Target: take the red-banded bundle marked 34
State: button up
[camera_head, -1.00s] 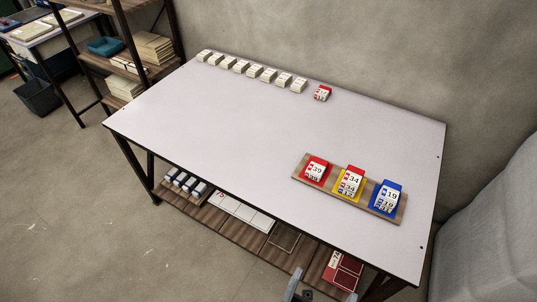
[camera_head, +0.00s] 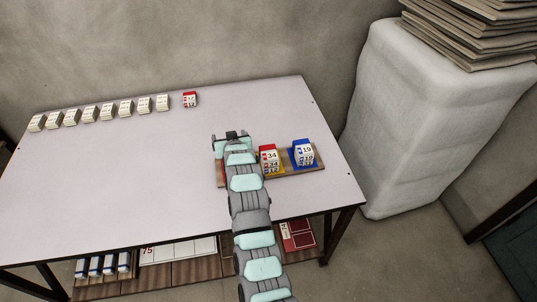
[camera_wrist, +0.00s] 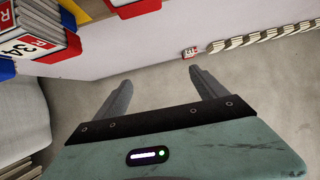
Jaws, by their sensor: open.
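The bundle marked 34 (camera_head: 269,157) has a red upper part and yellow at its lower part. It stands on the wooden tray (camera_head: 290,173), left of the blue bundle marked 19 (camera_head: 304,154). A red and white block that seems to read 34 (camera_wrist: 30,45) is at the upper left of the wrist view. My gripper (camera_head: 231,136) is over the table, left of and beyond the 34 bundle, apart from it. In the wrist view my gripper (camera_wrist: 163,85) is open, with nothing between its fingers.
My arm hides most of the tray's left end. A small red bundle (camera_head: 190,99) stands at the table's back, beside a row of several pale bundles (camera_head: 108,112). The table's (camera_head: 130,160) middle is clear. A white wrapped block (camera_head: 410,120) stands to the right.

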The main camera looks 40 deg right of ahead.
jog(key=s+d+r+g+y, duration=0.1)
jog(key=s+d+r+g, duration=0.1)
jog(key=s+d+g, duration=0.25)
jog(key=g+y, duration=0.2)
jog(key=g, duration=0.1)
send_near(269, 153)
jog(key=shift+b+x, duration=0.9)
jog(key=shift+x, duration=1.95)
jog(key=shift+w+d+f, duration=0.1)
jog(key=shift+f, duration=0.15)
jog(key=shift+b+x, duration=0.75)
jog(key=shift+x, duration=0.6)
jog(key=shift+c, duration=0.5)
jog(key=c, duration=1.4)
